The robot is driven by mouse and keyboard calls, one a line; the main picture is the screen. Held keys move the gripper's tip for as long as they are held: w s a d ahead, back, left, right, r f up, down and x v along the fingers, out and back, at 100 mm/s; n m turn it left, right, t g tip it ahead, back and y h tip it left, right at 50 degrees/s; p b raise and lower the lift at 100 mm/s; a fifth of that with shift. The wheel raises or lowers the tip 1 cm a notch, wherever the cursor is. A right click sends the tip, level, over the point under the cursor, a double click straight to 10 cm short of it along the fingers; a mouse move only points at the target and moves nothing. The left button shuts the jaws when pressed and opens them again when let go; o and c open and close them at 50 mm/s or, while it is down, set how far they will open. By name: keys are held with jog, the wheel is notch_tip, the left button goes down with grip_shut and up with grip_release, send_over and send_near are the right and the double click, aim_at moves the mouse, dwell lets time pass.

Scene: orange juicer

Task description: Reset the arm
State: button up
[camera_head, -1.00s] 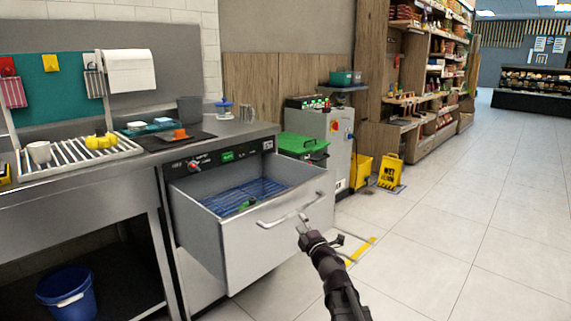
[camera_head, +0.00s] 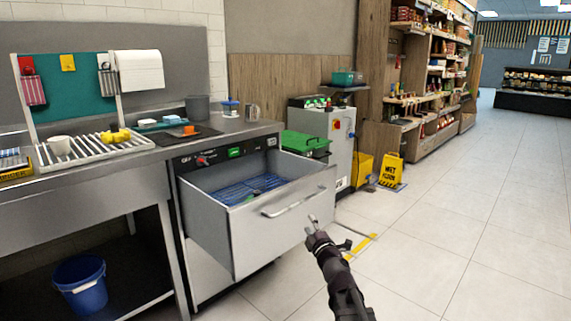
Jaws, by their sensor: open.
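My gripper (camera_head: 313,222) is at the end of my dark arm, in the lower middle of the head view. It is open and empty. It is in front of the open steel drawer (camera_head: 225,243), to the right of and a little below the drawer's bar handle (camera_head: 292,203), and looks apart from it. The drawer is pulled well out of the machine under the counter. A blue rack (camera_head: 240,190) lies inside it, with a small dark and green item on it that is too small to make out.
A steel counter (camera_head: 85,178) with a white drying rack (camera_head: 105,152) stands at the left. A blue bucket (camera_head: 82,284) sits on the shelf below. A yellow wet-floor sign (camera_head: 391,170) stands at the back. The tiled floor at the right is clear.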

jog(key=s+d+f+m+g+h+p, duration=0.2)
jog(key=s+d+f+m+g+h, duration=0.65)
jog(key=d+f+m, duration=0.55)
jog(key=s+a+f+m+g+y, duration=0.1)
jog(key=s+a+f+m+g, duration=0.15)
jog(key=s+g, duration=0.4)
jog(key=s+a+f+m+g+y, duration=0.1)
jog(key=s+a+f+m+g, duration=0.15)
jog(key=s, duration=0.75)
notch_tip(320, 180, up, 39)
jog(key=s+g+p, duration=0.1)
jog(key=p, duration=3.8)
jog(key=shift+s+f+m+y, duration=0.2)
jog(key=shift+m+y, duration=0.15)
jog(key=shift+m, duration=0.05)
jog(key=shift+g, duration=0.25)
